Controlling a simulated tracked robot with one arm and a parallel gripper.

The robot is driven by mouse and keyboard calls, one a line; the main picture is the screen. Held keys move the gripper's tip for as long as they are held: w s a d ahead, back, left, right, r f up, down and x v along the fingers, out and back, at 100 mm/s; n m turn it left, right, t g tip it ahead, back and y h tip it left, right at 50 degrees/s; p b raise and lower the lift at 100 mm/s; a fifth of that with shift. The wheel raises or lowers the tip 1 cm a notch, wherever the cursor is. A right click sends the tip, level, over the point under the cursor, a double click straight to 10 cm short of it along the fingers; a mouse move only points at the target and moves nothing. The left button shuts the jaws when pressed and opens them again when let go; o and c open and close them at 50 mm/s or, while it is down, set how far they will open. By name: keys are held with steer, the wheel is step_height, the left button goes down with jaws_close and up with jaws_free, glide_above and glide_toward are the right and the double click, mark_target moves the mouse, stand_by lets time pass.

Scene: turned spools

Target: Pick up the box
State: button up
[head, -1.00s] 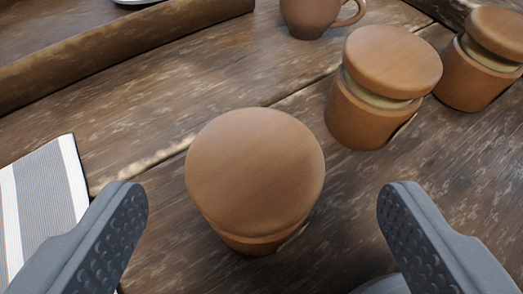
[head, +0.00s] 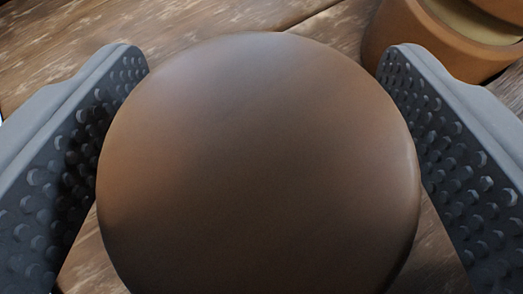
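A round brown lidded box (head: 258,165) fills the middle of the head view, seen from above; its smooth lid hides its lower body. My gripper (head: 264,62) is open around it, with one grey studded finger on the left and one on the right. The right finger is very close to the lid's edge, and the left finger overlaps its edge in the picture. I cannot tell whether either finger touches it.
The wooden table (head: 200,22) shows bare above the box and in slivers below the fingers.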

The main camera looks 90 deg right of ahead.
steer(key=c, duration=0.8)
steer(key=shift+o, duration=0.2)
steer(key=shift+r, duration=0.1)
